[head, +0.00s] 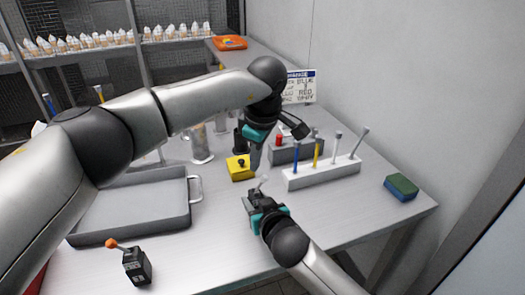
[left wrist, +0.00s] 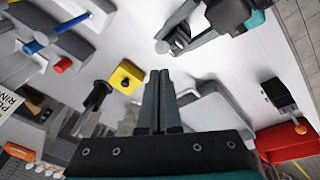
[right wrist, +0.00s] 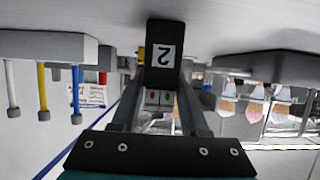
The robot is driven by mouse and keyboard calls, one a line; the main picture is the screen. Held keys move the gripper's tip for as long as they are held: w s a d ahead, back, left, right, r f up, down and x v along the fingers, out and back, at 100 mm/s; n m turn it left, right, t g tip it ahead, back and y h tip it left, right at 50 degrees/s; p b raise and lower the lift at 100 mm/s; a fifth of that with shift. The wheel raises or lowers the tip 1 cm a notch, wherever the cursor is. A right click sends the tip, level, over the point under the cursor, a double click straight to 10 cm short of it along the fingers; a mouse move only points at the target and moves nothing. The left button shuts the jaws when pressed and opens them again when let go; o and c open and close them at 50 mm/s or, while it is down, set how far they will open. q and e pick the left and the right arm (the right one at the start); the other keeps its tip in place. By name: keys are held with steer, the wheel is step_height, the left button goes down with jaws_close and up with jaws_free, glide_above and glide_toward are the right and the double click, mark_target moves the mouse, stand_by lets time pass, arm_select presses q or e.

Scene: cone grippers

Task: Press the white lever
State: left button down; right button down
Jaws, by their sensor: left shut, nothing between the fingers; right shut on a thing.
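A white-tipped lever (head: 263,181) sticks up from a small black box that my right gripper (head: 257,200) is shut on, above the table's front part. In the left wrist view the white tip (left wrist: 163,46) shows beside the right gripper. In the right wrist view the black box (right wrist: 162,60) sits between my fingers with a label "2" on it. My left gripper (head: 255,160) is shut and empty, pointing down just above and left of the white lever. Its closed fingertips (left wrist: 160,76) seem apart from the lever; the exact gap cannot be told.
A yellow box (head: 238,173) with a black knob stands beside my left fingers. A white rack (head: 325,171) holds blue, yellow and grey rods. A grey tray (head: 185,215), an orange-knobbed lever box (head: 137,266) and a sponge (head: 401,187) lie around. Table between rack and sponge is clear.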

arm_select(q)
steer(key=w+d+r, duration=0.2)
steer(key=d+r, duration=0.3)
steer(key=r, duration=0.2)
steer(key=shift+r, duration=0.35)
stand_by(0.5)
arm_select(e)
steer(key=shift+c, duration=1.6)
jaws_free()
